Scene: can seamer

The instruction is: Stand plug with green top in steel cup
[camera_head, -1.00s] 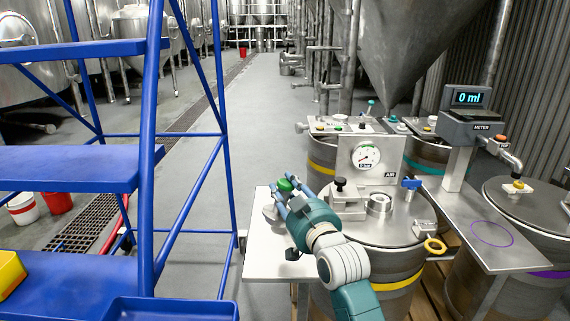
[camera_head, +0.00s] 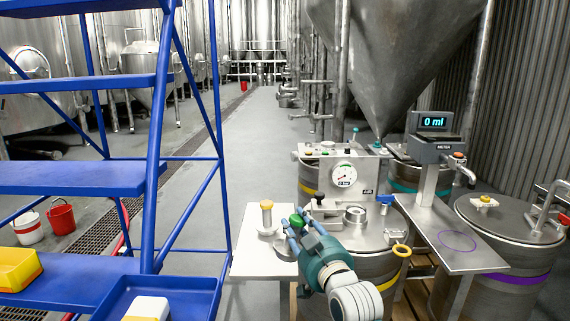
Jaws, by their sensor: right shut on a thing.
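The plug with the green top (camera_head: 297,220) is between the fingers of my right gripper (camera_head: 292,227), which is shut on it. Its lower part is hidden by the fingers. The gripper is over the right side of a small pale side table (camera_head: 249,262). A round grey steel piece (camera_head: 281,252), which may be the steel cup, shows partly beneath and beside the gripper. I cannot tell whether the plug touches it. Another open steel ring-shaped piece (camera_head: 356,213) sits on the drum lid to the right. My left gripper is not in view.
A pale plug with an orange top (camera_head: 266,214) stands on the side table left of my gripper. A pressure gauge (camera_head: 343,174) stands behind, and a meter stand (camera_head: 431,150) is at right. A blue step ladder (camera_head: 156,150) fills the left; open floor lies between.

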